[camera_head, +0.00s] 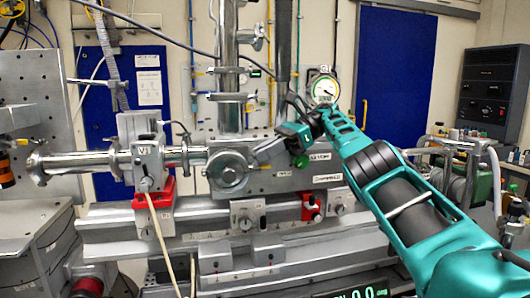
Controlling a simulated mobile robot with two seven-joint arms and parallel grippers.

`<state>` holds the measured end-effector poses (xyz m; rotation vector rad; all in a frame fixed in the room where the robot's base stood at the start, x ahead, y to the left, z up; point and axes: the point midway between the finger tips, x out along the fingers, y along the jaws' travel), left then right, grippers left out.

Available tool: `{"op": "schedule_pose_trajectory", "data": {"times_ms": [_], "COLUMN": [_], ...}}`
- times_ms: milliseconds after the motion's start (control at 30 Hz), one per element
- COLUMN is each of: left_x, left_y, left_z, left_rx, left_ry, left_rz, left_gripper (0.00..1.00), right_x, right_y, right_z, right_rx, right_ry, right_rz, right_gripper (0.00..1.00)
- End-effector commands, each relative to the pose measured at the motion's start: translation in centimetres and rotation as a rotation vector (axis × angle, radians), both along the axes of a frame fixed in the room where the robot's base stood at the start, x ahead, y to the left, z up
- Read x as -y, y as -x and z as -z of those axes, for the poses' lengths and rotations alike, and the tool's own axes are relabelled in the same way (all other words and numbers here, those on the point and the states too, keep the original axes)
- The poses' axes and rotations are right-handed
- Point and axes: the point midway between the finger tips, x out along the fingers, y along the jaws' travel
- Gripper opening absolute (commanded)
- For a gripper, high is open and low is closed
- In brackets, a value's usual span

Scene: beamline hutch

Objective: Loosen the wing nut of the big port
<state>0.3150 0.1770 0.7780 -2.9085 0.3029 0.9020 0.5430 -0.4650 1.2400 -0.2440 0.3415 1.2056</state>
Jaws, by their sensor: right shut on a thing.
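The big port (228,172) is a round metal flange with a disc-shaped cover on the front of the grey chamber, left of the picture's middle. My left gripper is not in view.
A steel beam pipe (85,160) runs into the port area from the left, past a valve block (147,160). A rail (110,222) with clamps lies below. A dial gauge (325,90) stands behind my right wrist. A pale cable (160,240) hangs in front.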

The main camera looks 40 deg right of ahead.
Motion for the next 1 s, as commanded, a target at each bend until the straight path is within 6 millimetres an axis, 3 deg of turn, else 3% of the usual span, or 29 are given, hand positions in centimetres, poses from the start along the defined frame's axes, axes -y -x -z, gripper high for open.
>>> {"op": "schedule_pose_trajectory", "data": {"times_ms": [467,500,633,1000], "left_x": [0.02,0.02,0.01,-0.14], "left_y": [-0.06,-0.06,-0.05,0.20], "left_z": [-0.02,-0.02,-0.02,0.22], "left_rx": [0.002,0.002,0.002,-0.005], "left_ry": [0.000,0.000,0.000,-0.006], "left_rz": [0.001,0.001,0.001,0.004], "left_gripper": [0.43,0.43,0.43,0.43], "right_x": [-0.02,-0.02,-0.03,-0.04], "right_y": [0.11,0.11,0.11,0.09], "right_z": [0.21,0.21,0.13,-0.01], "right_rx": [-0.008,-0.008,-0.005,-0.003], "right_ry": [0.001,0.001,0.000,-0.001], "right_rz": [-0.006,-0.006,-0.007,-0.006], "right_gripper": [0.00,0.18,0.30,0.30]}}
